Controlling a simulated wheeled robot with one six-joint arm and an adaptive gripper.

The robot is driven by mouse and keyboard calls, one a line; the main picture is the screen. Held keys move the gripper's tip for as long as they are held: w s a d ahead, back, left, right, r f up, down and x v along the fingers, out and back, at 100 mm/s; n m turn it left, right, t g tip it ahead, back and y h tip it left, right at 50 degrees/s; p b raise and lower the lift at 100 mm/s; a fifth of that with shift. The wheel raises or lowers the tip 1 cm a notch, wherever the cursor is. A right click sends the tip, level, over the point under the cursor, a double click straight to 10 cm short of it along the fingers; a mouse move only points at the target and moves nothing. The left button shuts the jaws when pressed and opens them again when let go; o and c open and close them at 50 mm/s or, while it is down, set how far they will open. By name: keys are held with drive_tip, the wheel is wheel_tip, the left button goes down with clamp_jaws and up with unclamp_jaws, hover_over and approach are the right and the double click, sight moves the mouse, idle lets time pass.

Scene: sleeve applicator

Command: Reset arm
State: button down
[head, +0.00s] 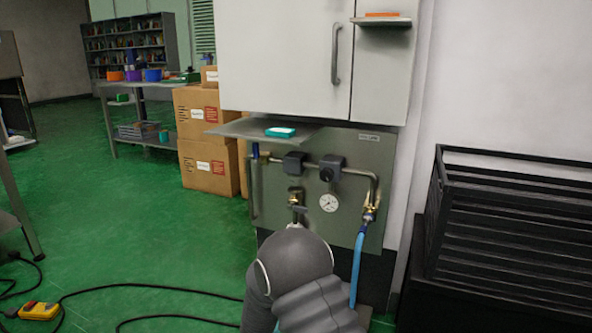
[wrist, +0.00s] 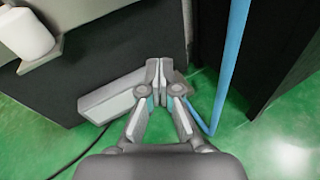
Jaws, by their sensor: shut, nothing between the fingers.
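My gripper (wrist: 157,82) is in the middle of the wrist view, its two fingers together with nothing between them. It points toward the dark lower face of the station, above the green floor. In the head view my grey arm covers the lower middle, and the gripper is hidden behind it. The pipe panel (head: 343,221) with its gauge (head: 328,203) and brass fittings stands just beyond my arm. A blue hose (head: 357,265) hangs from the right fitting; it also shows in the wrist view (wrist: 229,62), right of my gripper and apart from it.
A black slatted crate (head: 510,225) stands at the right. A shelf with a teal box (head: 280,132) juts out above the pipes. Cardboard boxes (head: 207,140) are stacked behind at the left. Black cables and a yellow device (head: 40,311) lie on the floor; the left floor is otherwise fairly open.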

drive_tip(key=s+d+r+m+g+y+p, duration=0.1)
drive_tip(key=s+d+r+m+g, duration=0.3)
drive_tip(key=s, duration=0.3)
drive_tip(key=s+d+r+m+g+y+p, duration=0.1)
drive_tip(key=s+d+r+m+g, duration=0.15)
drive_tip(key=s+m, duration=0.35)
drive_tip(key=s+d+r+m+g+y+p, duration=0.1)
drive_tip(key=s+d+r+m+g+y, duration=0.2)
drive_tip(key=s, duration=0.5)
drive_tip(key=s+r+m+t+y+p, duration=0.2)
drive_tip(key=s+r+m, duration=0.4)
drive_tip(key=r, duration=0.5)
drive_tip(key=s+r+m+t+y+p, duration=0.1)
drive_tip(key=s+r+m+y+p, duration=0.3)
drive_tip(key=s+r, duration=0.6)
wheel_tip(320, 180, up, 2)
drive_tip(key=shift+s+d+m+t+p, duration=0.25)
drive_tip(key=shift+m+t+p, duration=0.15)
drive_tip(key=shift+m, duration=0.6)
drive_tip(key=shift+a, duration=0.1)
